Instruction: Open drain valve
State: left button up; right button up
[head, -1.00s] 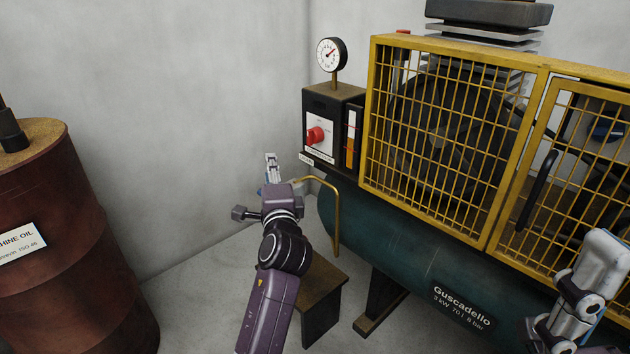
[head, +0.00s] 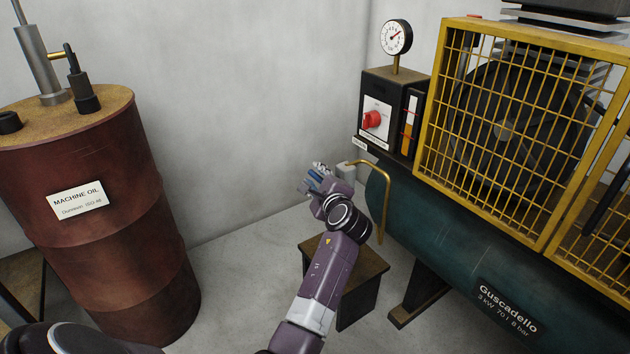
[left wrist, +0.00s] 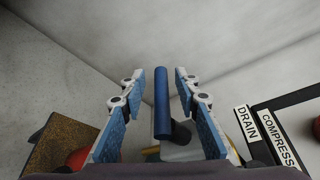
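The drain valve's small grey body (head: 346,170) sits beside the bent brass pipe (head: 384,205) at the left end of the green compressor tank (head: 430,240). My left gripper (head: 318,178) is just left of it in the head view. In the left wrist view my left gripper (left wrist: 160,100) is open, with blue-padded fingers on either side of a blue cylindrical handle (left wrist: 161,105). Gaps show between handle and fingers. A DRAIN label (left wrist: 247,123) lies to the right. The far part of the valve is mostly hidden in the wrist view. My right gripper is out of view.
A yellow mesh guard (head: 520,130) and a control box with a red knob (head: 372,120) stand above the tank. A pressure gauge (head: 396,38) tops the box. A small wooden stool (head: 350,270) stands below the gripper. A rusty oil barrel (head: 100,240) is at left.

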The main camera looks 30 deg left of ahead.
pick_arm(q)
jog(key=shift+w+a, duration=0.25)
jog(key=shift+a, duration=0.05)
jog(key=shift+c, duration=0.4)
jog(key=shift+f, duration=0.1)
grip_shut()
